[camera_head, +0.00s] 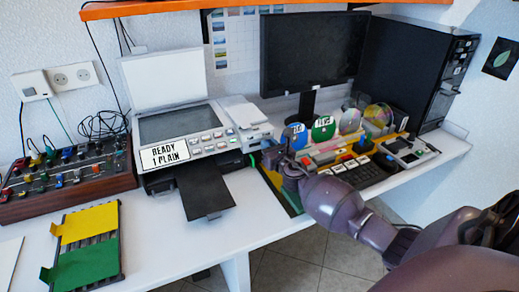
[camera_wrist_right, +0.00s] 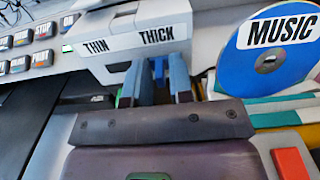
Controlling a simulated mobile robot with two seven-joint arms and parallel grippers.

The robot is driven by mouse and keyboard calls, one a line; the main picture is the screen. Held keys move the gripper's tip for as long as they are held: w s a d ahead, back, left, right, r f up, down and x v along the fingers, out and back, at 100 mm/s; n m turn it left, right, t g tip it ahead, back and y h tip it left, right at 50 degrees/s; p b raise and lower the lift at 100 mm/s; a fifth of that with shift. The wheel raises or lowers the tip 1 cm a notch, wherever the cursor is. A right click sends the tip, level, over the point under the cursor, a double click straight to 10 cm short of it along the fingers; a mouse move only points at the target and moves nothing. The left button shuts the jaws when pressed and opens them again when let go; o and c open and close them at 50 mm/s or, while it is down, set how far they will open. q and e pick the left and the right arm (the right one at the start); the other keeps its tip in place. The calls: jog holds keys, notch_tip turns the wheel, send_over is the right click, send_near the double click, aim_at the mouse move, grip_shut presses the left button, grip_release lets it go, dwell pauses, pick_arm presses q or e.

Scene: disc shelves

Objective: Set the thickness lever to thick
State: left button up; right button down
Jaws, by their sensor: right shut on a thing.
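The grey-white unit with the thickness lever (camera_head: 244,116) stands at the right side of the printer. In the right wrist view its front (camera_wrist_right: 125,60) carries a THIN label (camera_wrist_right: 96,46) on the left and a THICK label (camera_wrist_right: 157,36) on the right. My right gripper (camera_head: 270,156) is at this unit. The fingers hide most of the lever. My left gripper is not in view.
The printer (camera_head: 180,128) has its lid up and its display reads READY 1 PLAIN. A blue MUSIC disc (camera_wrist_right: 268,58) stands close right of the gripper. The front left desk (camera_head: 160,240) has free room.

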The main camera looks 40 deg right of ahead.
jog(key=shift+d, duration=0.25)
jog(key=c, duration=1.2)
grip_release()
jog(key=shift+s+d, duration=0.1)
jog(key=shift+c, duration=0.2)
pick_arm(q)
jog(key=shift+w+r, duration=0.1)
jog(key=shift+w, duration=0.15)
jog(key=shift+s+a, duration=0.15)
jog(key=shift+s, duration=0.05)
pick_arm(e)
jog(key=p+v, duration=0.1)
jog(key=v, duration=0.8)
jog(key=shift+a+p, duration=0.2)
jog(key=shift+p, duration=0.1)
jog(key=shift+v, duration=0.85)
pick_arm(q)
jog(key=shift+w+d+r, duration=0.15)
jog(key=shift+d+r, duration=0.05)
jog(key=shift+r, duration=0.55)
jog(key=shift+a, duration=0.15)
